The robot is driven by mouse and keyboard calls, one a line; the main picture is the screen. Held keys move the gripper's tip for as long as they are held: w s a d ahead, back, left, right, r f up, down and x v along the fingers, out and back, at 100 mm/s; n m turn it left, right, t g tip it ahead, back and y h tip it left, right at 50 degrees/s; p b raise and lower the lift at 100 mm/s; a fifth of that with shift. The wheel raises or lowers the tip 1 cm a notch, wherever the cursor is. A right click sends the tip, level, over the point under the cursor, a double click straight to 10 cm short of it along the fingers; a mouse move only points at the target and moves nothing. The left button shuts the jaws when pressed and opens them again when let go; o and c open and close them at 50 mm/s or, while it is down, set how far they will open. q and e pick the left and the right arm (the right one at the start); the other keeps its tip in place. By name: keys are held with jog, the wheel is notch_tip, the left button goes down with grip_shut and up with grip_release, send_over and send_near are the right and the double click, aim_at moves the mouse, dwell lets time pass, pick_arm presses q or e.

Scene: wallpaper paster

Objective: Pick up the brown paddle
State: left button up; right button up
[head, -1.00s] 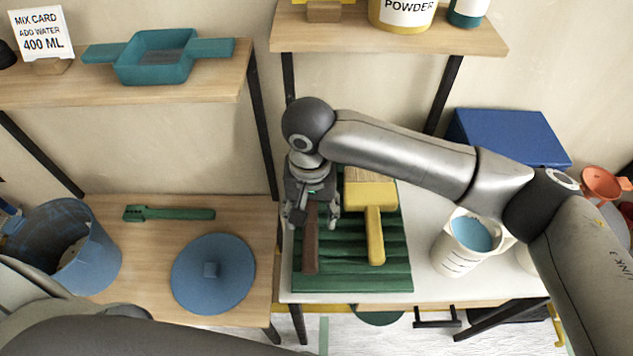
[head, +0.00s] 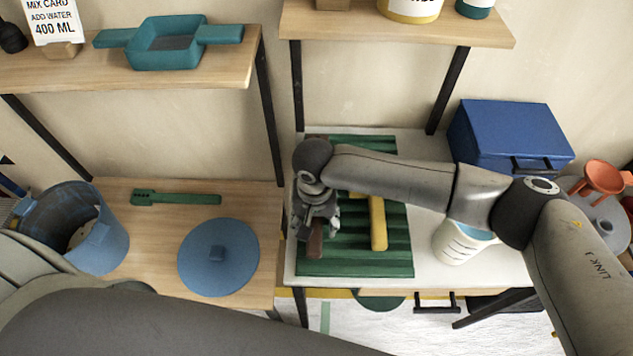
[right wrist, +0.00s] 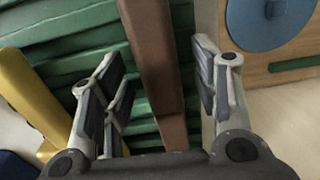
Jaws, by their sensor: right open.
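In the right wrist view the paddle (right wrist: 153,60) runs between the two open fingers of the right gripper (right wrist: 160,95), with a gap on each side. The right gripper is open and low over the paddle. My left gripper is not in view; a blurred part of my left arm crosses the lower left.
A yellow brush (head: 378,225) lies on the mat right of the paddle. A measuring jug (head: 455,243) and a blue box (head: 510,135) stand further right. On the left table are a blue lid (head: 218,265), a green tool (head: 175,198) and a blue bucket (head: 105,240).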

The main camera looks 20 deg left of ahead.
jog(key=c, duration=1.1)
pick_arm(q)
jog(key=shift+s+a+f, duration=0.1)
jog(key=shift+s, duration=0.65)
pick_arm(e)
jog(key=shift+r, duration=0.15)
jog(key=shift+r, duration=0.6)
pick_arm(q)
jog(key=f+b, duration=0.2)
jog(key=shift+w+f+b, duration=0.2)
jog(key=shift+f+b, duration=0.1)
jog(key=shift+b, duration=0.05)
pick_arm(e)
jog(key=s+a+r, duration=0.8)
jog(key=s+r, duration=0.3)
jog(key=shift+s+a+r, duration=0.15)
jog(key=shift+a+r, duration=0.05)
jog(key=shift+r, duration=0.1)
